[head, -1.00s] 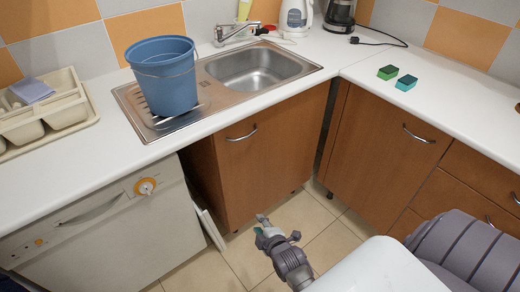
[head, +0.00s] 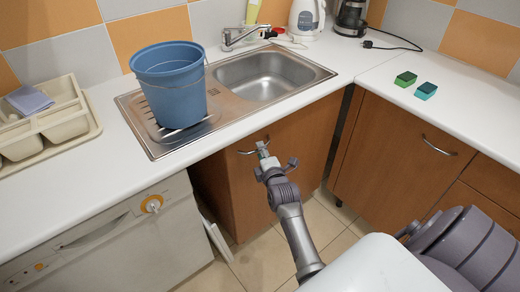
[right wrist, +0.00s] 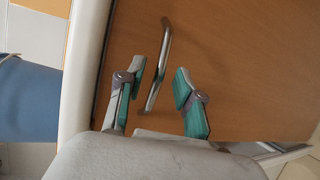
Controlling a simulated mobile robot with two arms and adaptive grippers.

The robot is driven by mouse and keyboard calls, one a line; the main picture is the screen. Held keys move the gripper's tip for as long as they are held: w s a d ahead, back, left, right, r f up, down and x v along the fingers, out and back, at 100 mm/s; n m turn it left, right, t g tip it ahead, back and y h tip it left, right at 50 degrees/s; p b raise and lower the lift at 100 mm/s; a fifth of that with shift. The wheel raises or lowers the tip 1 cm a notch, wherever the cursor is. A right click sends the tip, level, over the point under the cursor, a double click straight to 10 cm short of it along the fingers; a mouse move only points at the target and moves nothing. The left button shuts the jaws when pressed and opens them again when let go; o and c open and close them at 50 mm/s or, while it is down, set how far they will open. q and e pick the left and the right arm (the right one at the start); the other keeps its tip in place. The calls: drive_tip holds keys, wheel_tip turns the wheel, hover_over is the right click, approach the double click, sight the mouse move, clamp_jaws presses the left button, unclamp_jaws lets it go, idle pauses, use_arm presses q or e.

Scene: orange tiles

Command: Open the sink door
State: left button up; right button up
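The sink door (head: 302,147) is a brown wooden panel below the sink, and it looks closed. Its curved metal handle (head: 243,152) is near the top, partly hidden by my right gripper (head: 266,160). In the right wrist view the door (right wrist: 240,70) fills most of the picture. The handle (right wrist: 165,50) runs lengthwise, with its lower end in the gap between the two teal-padded fingers of the right gripper (right wrist: 158,88). The fingers are open, one on each side, and I see no clear contact with the handle. My left gripper is not in view.
A white dishwasher (head: 110,240) stands left of the sink cabinet. A brown cabinet (head: 390,150) stands at the right. The counter above holds a blue bucket (head: 172,90), a steel sink (head: 265,75) and two sponges (head: 426,90). Tiled floor (head: 265,262) shows below the door.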

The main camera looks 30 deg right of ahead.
drive_tip(key=shift+x, duration=1.1)
clamp_jaws()
